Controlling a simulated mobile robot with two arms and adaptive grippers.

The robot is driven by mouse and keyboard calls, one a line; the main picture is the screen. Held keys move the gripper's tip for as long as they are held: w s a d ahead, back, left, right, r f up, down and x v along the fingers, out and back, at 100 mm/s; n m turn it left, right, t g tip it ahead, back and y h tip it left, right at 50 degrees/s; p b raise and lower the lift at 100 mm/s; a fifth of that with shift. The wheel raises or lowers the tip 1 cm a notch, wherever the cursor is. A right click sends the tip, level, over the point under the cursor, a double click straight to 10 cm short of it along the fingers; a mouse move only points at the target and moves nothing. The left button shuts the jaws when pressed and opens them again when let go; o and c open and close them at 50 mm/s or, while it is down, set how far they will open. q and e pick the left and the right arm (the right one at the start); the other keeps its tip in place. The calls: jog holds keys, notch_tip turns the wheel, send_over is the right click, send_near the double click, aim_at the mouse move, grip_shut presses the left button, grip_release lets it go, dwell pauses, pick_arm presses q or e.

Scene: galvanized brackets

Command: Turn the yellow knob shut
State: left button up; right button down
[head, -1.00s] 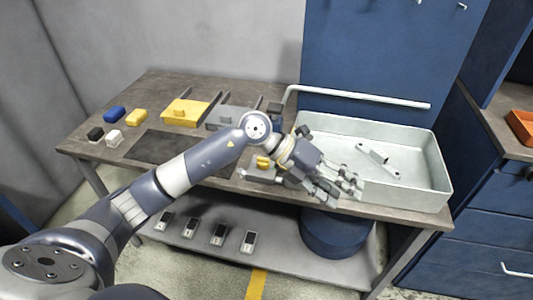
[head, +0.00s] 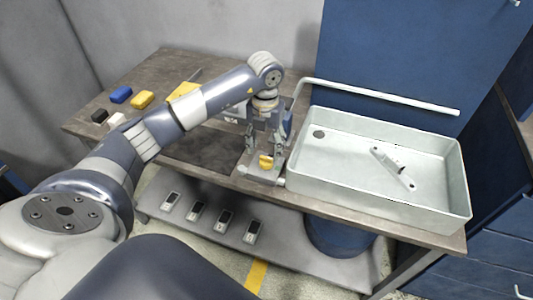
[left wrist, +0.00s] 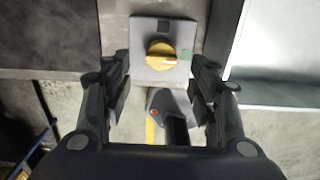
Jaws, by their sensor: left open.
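The yellow knob (head: 266,161) sits on a pale grey plate (head: 256,174) at the front edge of the workbench, left of the tray. In the left wrist view the knob (left wrist: 161,54) has a white pointer line aimed to the right. A green mark (left wrist: 186,54) lies on the plate to its right and a dark square (left wrist: 164,27) lies above it. My left gripper (head: 262,163) points down over the plate, its fingers spread either side of the knob; in the wrist view the gripper (left wrist: 160,88) is open and empty. I cannot tell its height above the plate. My right gripper is out of view.
A white tray (head: 300,168) holding a metal bracket (head: 393,167) stands right of the knob. A white pipe (head: 385,95) runs behind it. Blue (head: 121,95) and yellow (head: 142,99) blocks lie at the left. Several small devices rest on the lower shelf (head: 300,247).

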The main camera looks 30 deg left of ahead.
aim_at(266, 157)
pick_arm(q)
notch_tip(266, 157, down, 3)
jog(key=shift+w+f+p, duration=0.1)
jog(key=shift+w+p, duration=0.05)
jog(key=shift+p, duration=0.15)
notch_tip(266, 157, down, 2)
jog(key=c, duration=1.1)
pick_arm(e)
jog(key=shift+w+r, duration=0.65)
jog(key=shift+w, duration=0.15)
